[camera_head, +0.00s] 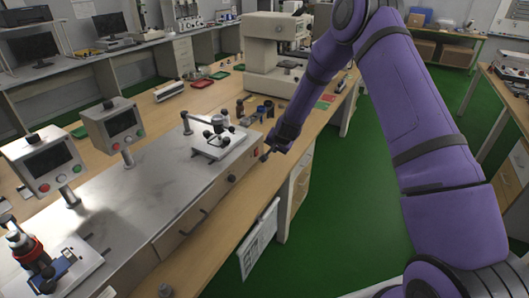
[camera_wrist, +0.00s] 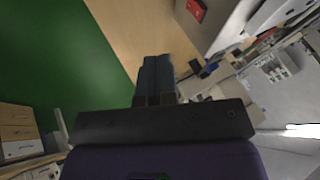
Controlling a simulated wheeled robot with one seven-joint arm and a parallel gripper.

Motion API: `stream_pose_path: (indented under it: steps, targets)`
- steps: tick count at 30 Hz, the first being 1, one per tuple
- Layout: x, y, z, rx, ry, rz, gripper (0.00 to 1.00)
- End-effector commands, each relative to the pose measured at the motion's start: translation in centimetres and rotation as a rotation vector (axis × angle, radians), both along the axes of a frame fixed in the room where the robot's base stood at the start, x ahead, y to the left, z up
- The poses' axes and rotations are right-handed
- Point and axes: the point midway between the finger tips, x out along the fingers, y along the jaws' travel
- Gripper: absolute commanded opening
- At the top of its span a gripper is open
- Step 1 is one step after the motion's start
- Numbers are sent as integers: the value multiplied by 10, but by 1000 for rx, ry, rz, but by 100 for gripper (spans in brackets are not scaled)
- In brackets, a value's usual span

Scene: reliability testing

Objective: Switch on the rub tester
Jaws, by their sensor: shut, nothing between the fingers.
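The rub tester (camera_head: 150,165) is a long grey machine on the wooden bench, with small control screens on posts and a white plate with a round-weighted arm on top. A red switch (camera_head: 256,152) sits on its right end face. The red switch also shows at the top of the wrist view (camera_wrist: 196,9). My gripper (camera_head: 264,157) is just beside that end face, close to the switch. In the wrist view my gripper (camera_wrist: 156,60) has its two dark fingers together and empty, pointing over the bench. The switch lies ahead and to the right of the fingertips, with a gap between them.
The wooden bench (camera_head: 225,95) carries small dark parts behind the tester and a large beige machine (camera_head: 272,55) further back. A white framed sheet (camera_head: 258,240) hangs on the bench's front side. Open green floor (camera_head: 345,210) lies to the right.

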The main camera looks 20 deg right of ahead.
Motion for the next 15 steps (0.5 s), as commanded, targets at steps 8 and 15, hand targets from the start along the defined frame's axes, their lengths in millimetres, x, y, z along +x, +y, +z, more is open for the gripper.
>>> stream_pose_path:
  steps: [8, 15]
  targets:
    - [1, 0, -1, 1, -1, 0, 0]
    - [15, 2, -22, 1, 0, 2, 0]
